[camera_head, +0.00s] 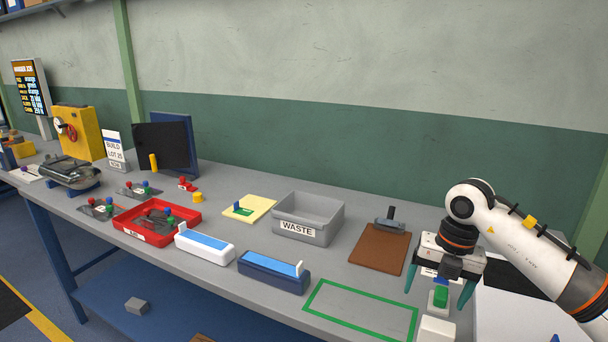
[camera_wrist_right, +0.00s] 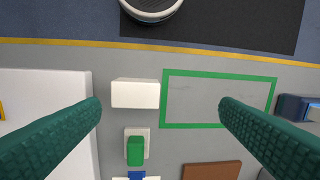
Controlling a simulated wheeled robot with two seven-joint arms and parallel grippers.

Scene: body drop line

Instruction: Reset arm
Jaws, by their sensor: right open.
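My right arm reaches in from the right in the head view. Its gripper (camera_head: 439,286) is open, with its two green fingers spread wide and pointing down. Nothing is between its pads. It is over the right part of the bench, around the level of a small green block on a white base (camera_head: 440,297); whether it touches anything is unclear. In the right wrist view the gripper (camera_wrist_right: 160,106) is also open, with the green block (camera_wrist_right: 135,151) and a white block (camera_wrist_right: 135,93) seen below between the fingers. My left gripper is not in view.
A green-outlined rectangle (camera_head: 361,333) lies empty on the bench. Left of my right gripper are a brown board (camera_head: 378,250), a grey WASTE bin (camera_head: 297,229), two blue-topped trays and a red tray (camera_head: 127,231) with parts. A wall runs behind.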

